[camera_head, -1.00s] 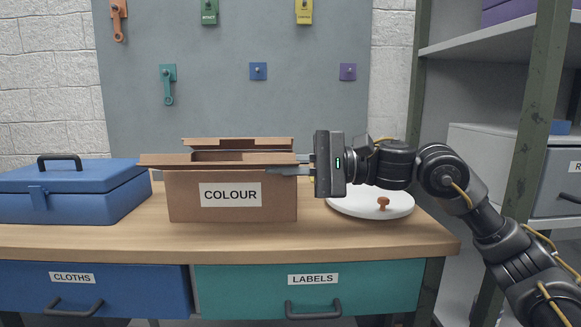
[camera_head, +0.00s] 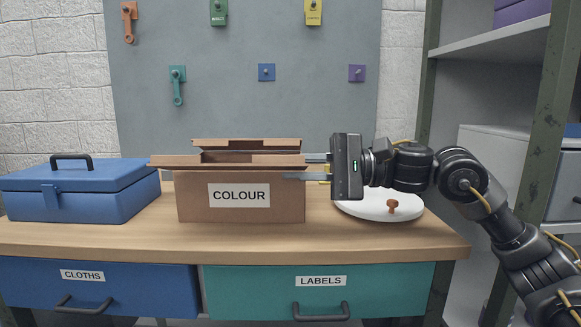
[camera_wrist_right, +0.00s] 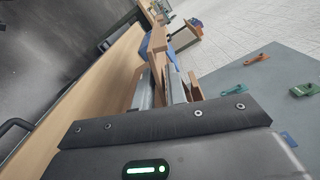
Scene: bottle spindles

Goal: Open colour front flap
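The brown cardboard box labelled COLOUR (camera_head: 240,207) stands on the workbench with its top open. Its front flap (camera_head: 225,161) sticks out toward me, about level, and overhangs the front wall. The back flap (camera_head: 247,143) shows behind the opening. My right gripper (camera_head: 306,167) comes from the right at the box's right edge, at flap height. Its two fingers are apart, one nearer me and one farther. In the right wrist view the fingers (camera_wrist_right: 160,88) are also apart, with cardboard beyond them; whether they touch it is unclear. My left gripper is out of view.
A blue toolbox (camera_head: 80,190) stands left of the box. A grey pegboard (camera_head: 215,110) is behind. A metal shelf (camera_head: 495,45) rises at the right.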

